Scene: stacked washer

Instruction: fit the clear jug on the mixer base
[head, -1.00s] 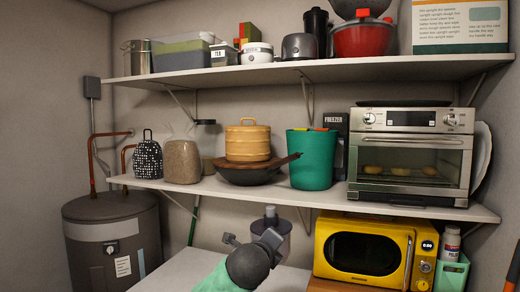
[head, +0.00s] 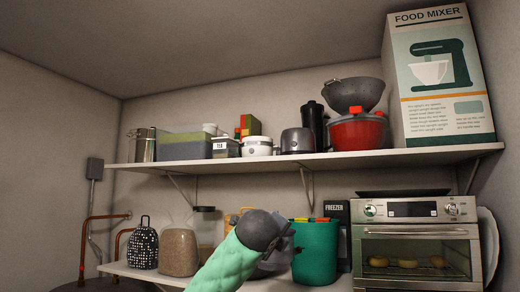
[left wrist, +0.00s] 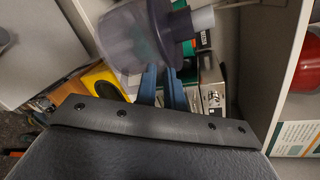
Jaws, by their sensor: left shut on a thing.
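The clear jug (left wrist: 130,38), see-through with a purple-grey tint, hangs at the top of the left wrist view, partly cut off by the frame edge. My left gripper (left wrist: 165,75), with blue fingers, is shut on it; the exact contact is hard to make out. In the head view my left arm, in a green sleeve, comes up from the bottom with its dark wrist in front of the middle shelf. The gripper there is mostly hidden behind the wrist. I cannot pick out the mixer base for certain. My right gripper is not in view.
The middle shelf holds a steel oven (head: 418,245), a green bin (head: 315,252), a beige canister (head: 179,254) and a speckled black container (head: 144,245). The upper shelf (head: 300,163) holds several pots, tubs and a food mixer box (head: 440,80). The yellow appliance (left wrist: 100,78) shows in the wrist view.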

